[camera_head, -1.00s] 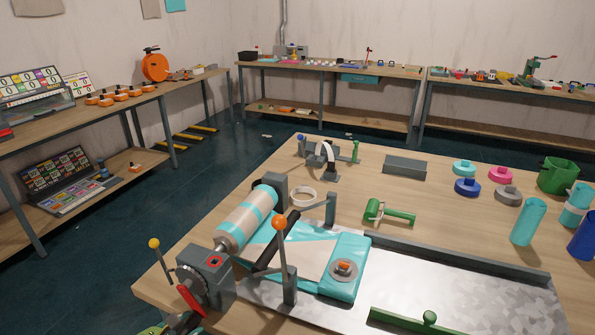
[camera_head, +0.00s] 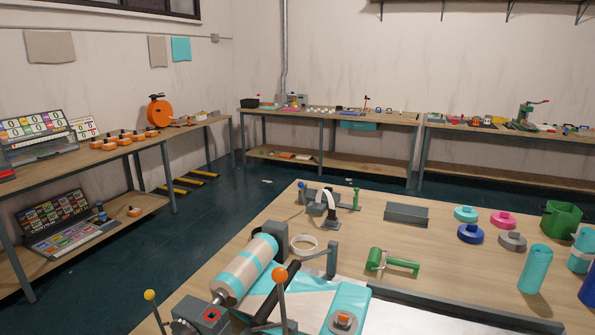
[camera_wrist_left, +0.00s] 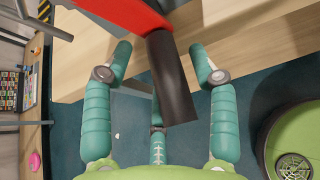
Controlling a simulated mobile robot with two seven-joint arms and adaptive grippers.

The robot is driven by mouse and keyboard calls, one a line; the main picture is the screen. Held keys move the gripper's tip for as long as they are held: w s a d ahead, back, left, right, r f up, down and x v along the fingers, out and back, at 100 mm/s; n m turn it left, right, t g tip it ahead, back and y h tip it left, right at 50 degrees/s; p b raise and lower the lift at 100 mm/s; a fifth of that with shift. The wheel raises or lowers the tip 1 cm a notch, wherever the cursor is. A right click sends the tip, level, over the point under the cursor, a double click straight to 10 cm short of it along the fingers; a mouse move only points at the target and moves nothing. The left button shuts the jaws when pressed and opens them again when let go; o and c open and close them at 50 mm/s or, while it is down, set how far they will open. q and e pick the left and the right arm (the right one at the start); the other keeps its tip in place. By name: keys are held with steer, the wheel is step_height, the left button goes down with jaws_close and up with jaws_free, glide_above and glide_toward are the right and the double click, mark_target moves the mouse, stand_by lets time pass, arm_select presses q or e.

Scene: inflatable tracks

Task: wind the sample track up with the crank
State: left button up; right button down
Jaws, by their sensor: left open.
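The sample track (camera_head: 312,302), teal and beige, is partly wrapped on the roller (camera_head: 246,268) and partly flat on the table. In the left wrist view, the crank's red arm (camera_wrist_left: 128,14) ends in a dark cylindrical handle (camera_wrist_left: 172,85). My left gripper (camera_wrist_left: 158,52) is open, its teal fingers on either side of the handle, with visible gaps. I cannot tell the handle's depth between them. In the head view, the crank and left gripper are below the picture edge. My right gripper is in neither view.
A lever with an orange knob (camera_head: 280,275) stands beside the track, and one with a yellow knob (camera_head: 150,295) by the roller's near end. A green hand roller (camera_head: 390,262), a grey block (camera_head: 406,214) and several coloured discs lie farther back. The table middle is partly clear.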

arm_select(q)
steer(key=v, duration=0.8)
steer(key=shift+w, duration=0.1)
stand_by(0.3)
